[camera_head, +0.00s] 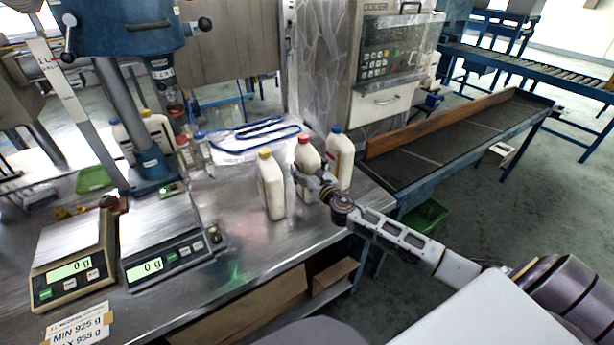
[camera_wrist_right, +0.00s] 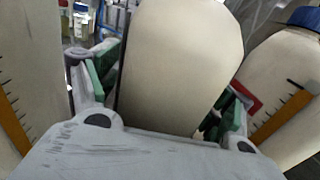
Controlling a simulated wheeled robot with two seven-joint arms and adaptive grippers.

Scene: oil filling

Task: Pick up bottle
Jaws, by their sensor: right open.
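Three cream bottles stand upright in a row on the metal table: a yellow-capped bottle (camera_head: 270,187), a red-capped bottle (camera_head: 306,158) and a blue-capped bottle (camera_head: 341,160). My right gripper (camera_head: 308,182) is at the red-capped bottle, its fingers open. In the right wrist view the middle bottle (camera_wrist_right: 178,65) stands between the two green-padded fingers of the gripper (camera_wrist_right: 160,98). The blue-capped bottle (camera_wrist_right: 285,95) is close outside the right finger, and the yellow-capped bottle (camera_wrist_right: 30,70) fills the left edge. Whether the pads touch the middle bottle is unclear. My left gripper is not in view.
Two weighing scales (camera_head: 165,250) reading 0 g stand on the left of the table (camera_head: 285,240). A blue press (camera_head: 130,30) rises behind them. More bottles (camera_head: 155,130) stand near it. A conveyor (camera_head: 450,150) lies to the right. The table's front edge is just before the bottles.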

